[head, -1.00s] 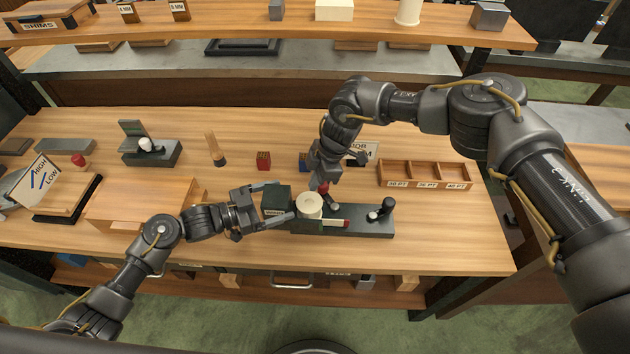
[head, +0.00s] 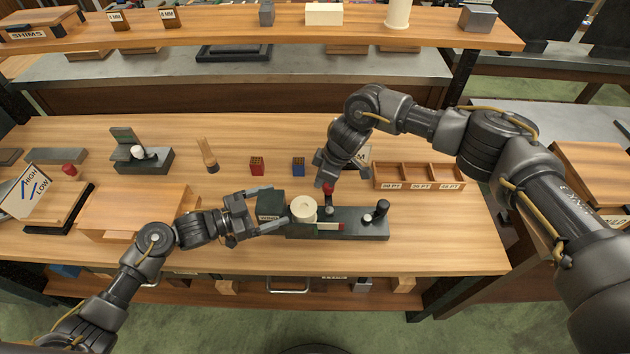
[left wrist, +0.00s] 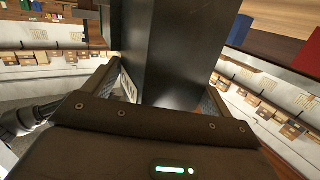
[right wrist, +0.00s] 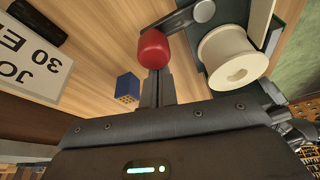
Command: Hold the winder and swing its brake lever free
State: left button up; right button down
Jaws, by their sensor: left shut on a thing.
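The winder is a dark base (head: 355,222) with a dark green block at its left end, a cream spool (head: 303,208) and a black knob (head: 382,205) at its right. Its lever has a red knob (head: 328,187) on a short grey arm behind and right of the spool. My left gripper (head: 268,210) is shut on the green block (head: 270,203), which fills the space between its fingers in the left wrist view (left wrist: 168,50). My right gripper (head: 329,178) has its fingers together at the red knob (right wrist: 153,48); whether they touch it is unclear.
A wooden tray (head: 418,186) with three compartments stands behind the winder at right. Red (head: 257,165) and blue (head: 298,166) blocks stand behind it. A wooden box (head: 135,208) is left of my left gripper. The table front is clear.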

jog(key=d+m, duration=0.1)
jog(key=m, duration=0.1)
jog(key=d+m+t, duration=0.1)
jog(key=d+m, duration=0.1)
jog(key=shift+w+f+h, duration=0.1)
jog(key=shift+h, duration=0.2)
jog(key=shift+d+m+t, duration=0.3)
jog(key=shift+d+m, duration=0.1)
jog(key=shift+m, duration=0.1)
jog(key=shift+d, duration=0.5)
jog(key=shift+s+d, duration=0.2)
jog(key=shift+d, duration=0.05)
jog(key=w+a, duration=0.2)
jog(key=shift+w+a, duration=0.25)
jog(key=shift+w, duration=0.15)
jog(key=shift+w+a+r, duration=0.15)
jog(key=shift+w+r, duration=0.05)
jog(key=shift+r, duration=0.1)
jog(key=v, duration=0.9)
jog(key=shift+s+a+r, duration=0.25)
jog(key=shift+s+r, duration=0.05)
jog(key=shift+s, duration=0.1)
